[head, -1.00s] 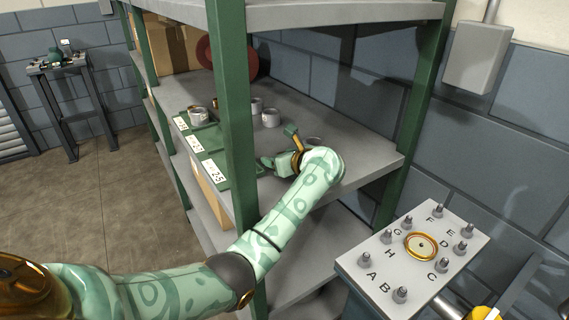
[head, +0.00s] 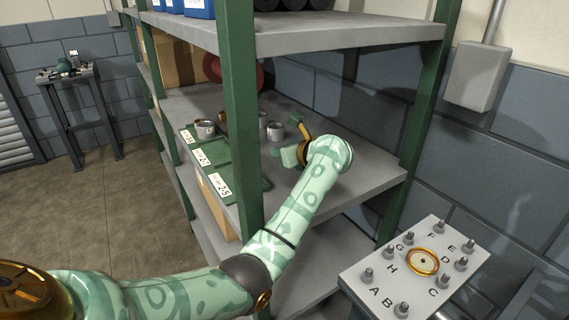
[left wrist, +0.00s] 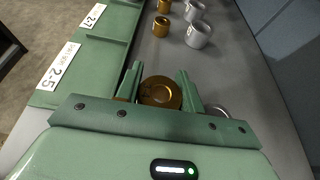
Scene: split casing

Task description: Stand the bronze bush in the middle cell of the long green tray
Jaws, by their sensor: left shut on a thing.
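My left gripper (left wrist: 160,84) is shut on a bronze bush (left wrist: 160,93), seen from above between its two fingers in the left wrist view. In the head view my left gripper (head: 288,154) is over the shelf, right of the tray; the held bush is not clear there. The long green tray (head: 228,168) lies along the shelf's front, with dividers and white number labels. It also shows at the left of the wrist view (left wrist: 112,58). A grey bush (head: 205,128) stands in its far cell; the middle cell looks empty. My right gripper is out of view.
Bronze (left wrist: 161,28) and grey bushes (left wrist: 198,36) stand farther along the shelf. A grey ring (left wrist: 218,110) is partly hidden beside my right finger. A green post (head: 243,110) rises in front of the tray. A lettered plate with pegs (head: 415,270) is at lower right.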

